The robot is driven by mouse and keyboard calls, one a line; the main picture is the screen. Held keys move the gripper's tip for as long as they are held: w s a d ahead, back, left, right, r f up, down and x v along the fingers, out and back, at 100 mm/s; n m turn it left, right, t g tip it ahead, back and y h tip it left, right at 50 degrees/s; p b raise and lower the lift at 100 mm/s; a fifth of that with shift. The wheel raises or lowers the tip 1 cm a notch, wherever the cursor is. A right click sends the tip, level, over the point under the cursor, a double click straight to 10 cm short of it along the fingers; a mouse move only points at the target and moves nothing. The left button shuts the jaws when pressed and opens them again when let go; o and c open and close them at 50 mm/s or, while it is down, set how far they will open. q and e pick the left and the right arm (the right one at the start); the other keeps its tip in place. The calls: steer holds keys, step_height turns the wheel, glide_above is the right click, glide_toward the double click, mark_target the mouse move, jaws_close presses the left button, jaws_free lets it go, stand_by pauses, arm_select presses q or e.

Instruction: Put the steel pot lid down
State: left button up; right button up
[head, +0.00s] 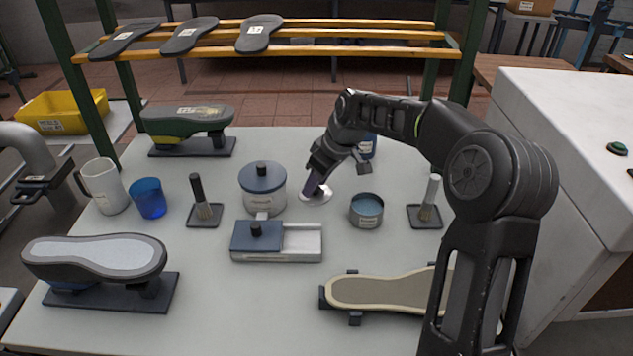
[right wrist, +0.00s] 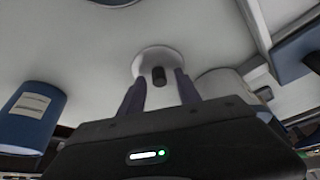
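The steel pot lid (head: 317,196) is a small pale round disc at the middle of the table, just right of the pot. It appears to lie flat on the tabletop. In the right wrist view the lid (right wrist: 150,57) shows with its dark knob. My right gripper (head: 312,188) points down at the lid. In the right wrist view its two purple fingers (right wrist: 159,88) stand apart on either side of the knob, with a visible gap.
A lidded pot (head: 263,201) stands close left of my right gripper, and an open blue tin (head: 366,212) close right. A sliding-lid box (head: 302,243) lies in front. Brushes on stands, a mug (head: 103,187), a blue cup (head: 149,199) and shoe lasts are around. The front middle table is clear.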

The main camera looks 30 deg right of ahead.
steer(key=v, duration=1.2)
steer(key=shift+r, duration=0.1)
stand_by(0.7)
